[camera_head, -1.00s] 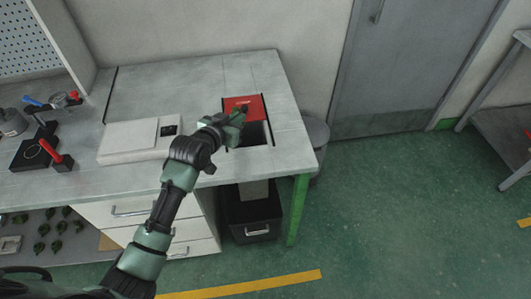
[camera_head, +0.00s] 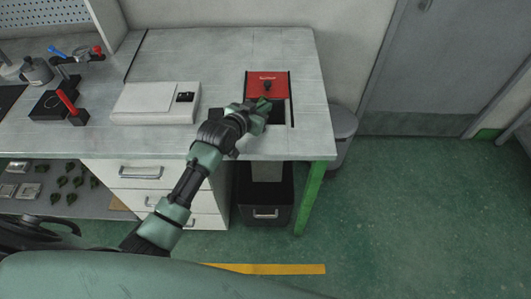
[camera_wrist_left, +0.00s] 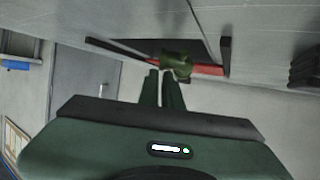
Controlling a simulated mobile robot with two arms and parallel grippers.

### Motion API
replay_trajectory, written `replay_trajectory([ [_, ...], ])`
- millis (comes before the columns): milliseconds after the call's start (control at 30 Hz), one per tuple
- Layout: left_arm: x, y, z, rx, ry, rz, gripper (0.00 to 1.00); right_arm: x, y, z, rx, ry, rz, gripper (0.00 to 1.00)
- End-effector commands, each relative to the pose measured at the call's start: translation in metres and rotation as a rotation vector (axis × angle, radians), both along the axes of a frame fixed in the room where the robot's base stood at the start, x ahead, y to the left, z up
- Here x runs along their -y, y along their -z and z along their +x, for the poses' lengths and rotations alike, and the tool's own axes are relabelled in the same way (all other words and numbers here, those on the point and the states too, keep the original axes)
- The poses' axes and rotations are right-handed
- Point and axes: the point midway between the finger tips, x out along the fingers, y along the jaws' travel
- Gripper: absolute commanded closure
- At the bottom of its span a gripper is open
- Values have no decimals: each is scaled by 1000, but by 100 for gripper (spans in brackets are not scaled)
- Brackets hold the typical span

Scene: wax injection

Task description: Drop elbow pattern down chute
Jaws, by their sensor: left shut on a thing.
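My left gripper (camera_head: 260,108) is over the chute opening (camera_head: 279,115) in the bench top, near its front. It is shut on the green elbow pattern (camera_head: 265,102), and the fingers partly hide it in the head view. In the left wrist view the elbow pattern (camera_wrist_left: 176,65) sits at the fingertips of my left gripper (camera_wrist_left: 166,80), in front of the dark opening. The red lid (camera_head: 267,84) with a black knob lies behind the opening, which is uncovered. My right gripper is not in view.
A white box (camera_head: 155,104) stands on the bench left of the chute. A black drawer-like bin (camera_head: 265,208) stands under the bench below the chute. A grey waste bin (camera_head: 342,125) stands right of the bench. The back of the bench top is clear.

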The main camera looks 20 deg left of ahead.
Motion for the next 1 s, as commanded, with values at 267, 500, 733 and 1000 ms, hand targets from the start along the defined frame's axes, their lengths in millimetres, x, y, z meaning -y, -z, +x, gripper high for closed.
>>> replay_trajectory([
  [267, 0, 2, 0, 1, 0, 0, 100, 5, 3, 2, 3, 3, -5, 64],
  [500, 0, 2, 0, 1, 0, 0, 69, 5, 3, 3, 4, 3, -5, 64],
  [733, 0, 2, -1, 0, 0, 0, 69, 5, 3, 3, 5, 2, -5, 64],
  [1000, -8, -10, -30, 1, 1, 2, 69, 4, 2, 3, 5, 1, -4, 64],
])
